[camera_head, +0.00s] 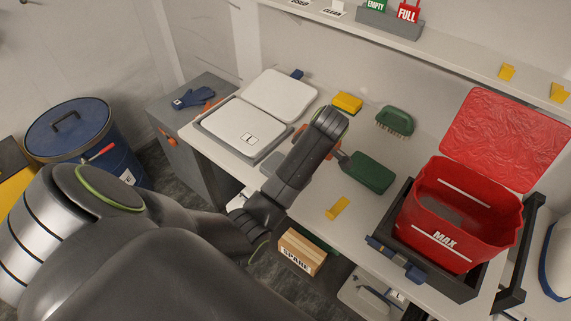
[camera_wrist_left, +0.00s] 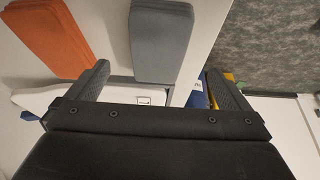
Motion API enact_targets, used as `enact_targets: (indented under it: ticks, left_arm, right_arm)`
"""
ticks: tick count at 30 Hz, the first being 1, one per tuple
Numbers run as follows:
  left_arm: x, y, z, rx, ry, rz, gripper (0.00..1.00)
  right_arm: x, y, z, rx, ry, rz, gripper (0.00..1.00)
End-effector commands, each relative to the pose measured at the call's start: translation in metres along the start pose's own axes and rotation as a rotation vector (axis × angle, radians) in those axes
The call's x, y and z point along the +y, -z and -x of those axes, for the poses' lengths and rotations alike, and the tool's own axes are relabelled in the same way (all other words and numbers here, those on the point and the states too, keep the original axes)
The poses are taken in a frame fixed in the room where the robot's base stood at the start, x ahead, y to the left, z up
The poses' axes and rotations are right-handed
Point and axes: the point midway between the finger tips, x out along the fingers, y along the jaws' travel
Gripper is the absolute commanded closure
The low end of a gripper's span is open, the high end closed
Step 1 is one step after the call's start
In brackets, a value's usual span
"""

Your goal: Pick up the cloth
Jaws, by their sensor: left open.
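In the left wrist view an orange folded cloth (camera_wrist_left: 50,38) and a grey folded cloth (camera_wrist_left: 163,42) lie side by side on the white bench top, beyond the fingers. My left gripper (camera_wrist_left: 158,75) is open, and the grey cloth shows between its fingertips; I cannot tell whether they touch it. In the head view my left gripper (camera_head: 331,122) is over the bench, and my forearm hides most of what lies beneath. My right gripper is in neither view.
A green brush (camera_head: 395,121), yellow sponge (camera_head: 347,102) and dark green block (camera_head: 371,172) lie near the gripper. A red MAX bin (camera_head: 460,215) stands at right. A shelf (camera_head: 440,45) runs along the back.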

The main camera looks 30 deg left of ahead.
Motion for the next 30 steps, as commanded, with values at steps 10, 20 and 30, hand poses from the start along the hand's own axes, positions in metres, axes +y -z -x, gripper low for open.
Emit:
enact_targets:
  ticks: [10,20,30]
  left_arm:
    - [0.0,0.001,-0.032,0.0,0.002,0.0,0.0]
    - [0.001,0.001,-0.072,0.001,0.004,0.0,0.0]
    - [0.002,0.0,-0.081,0.0,-0.001,0.001,0.0]
  right_arm:
    - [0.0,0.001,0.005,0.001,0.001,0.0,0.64]
    - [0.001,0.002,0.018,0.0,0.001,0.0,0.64]
    - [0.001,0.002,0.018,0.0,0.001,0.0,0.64]
